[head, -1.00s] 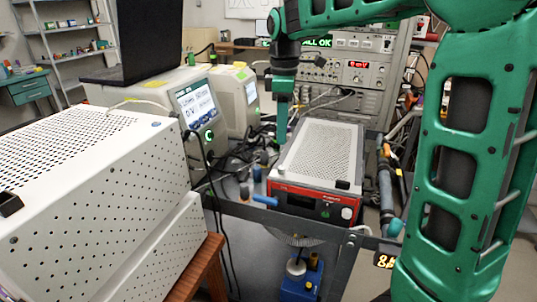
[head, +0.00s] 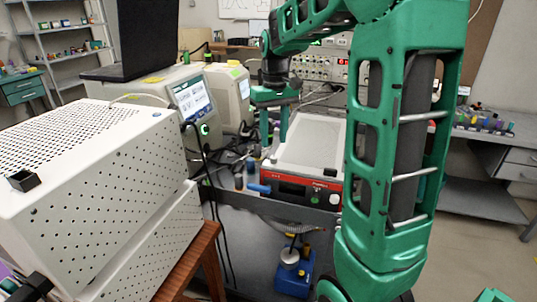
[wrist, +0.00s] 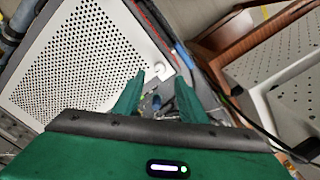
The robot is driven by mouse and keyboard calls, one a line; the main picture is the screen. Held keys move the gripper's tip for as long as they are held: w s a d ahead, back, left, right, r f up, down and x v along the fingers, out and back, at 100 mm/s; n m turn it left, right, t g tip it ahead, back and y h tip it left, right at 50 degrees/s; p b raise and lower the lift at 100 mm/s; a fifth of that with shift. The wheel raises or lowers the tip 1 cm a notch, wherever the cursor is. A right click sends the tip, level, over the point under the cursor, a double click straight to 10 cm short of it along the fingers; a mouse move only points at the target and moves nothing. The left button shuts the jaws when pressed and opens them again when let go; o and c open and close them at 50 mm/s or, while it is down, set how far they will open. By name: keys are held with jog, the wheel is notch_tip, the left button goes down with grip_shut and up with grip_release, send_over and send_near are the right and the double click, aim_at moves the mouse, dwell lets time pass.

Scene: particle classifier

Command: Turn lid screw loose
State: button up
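A perforated white lid (head: 312,139) covers a red-fronted box (head: 300,188) in the middle of the head view; my arm hides its right part. The lid also fills the left of the wrist view (wrist: 75,65). A small pale round piece (wrist: 160,71) sits at the lid's corner; it may be the lid screw, but I cannot be sure. My gripper (head: 274,148) is open and points down at the lid's left edge in the head view. In the wrist view its two fingers (wrist: 161,82) stand apart, either side of the pale piece. I cannot tell whether they touch anything.
A large white perforated machine (head: 110,180) stands at front left beside a wooden table edge (head: 200,255). Screened instruments (head: 195,105) and loose cables stand behind. A blue device (head: 295,275) sits below the box. A bench (head: 490,150) is at right.

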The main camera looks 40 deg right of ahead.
aim_at(273, 157)
jog(key=shift+f, duration=3.05)
grip_shut()
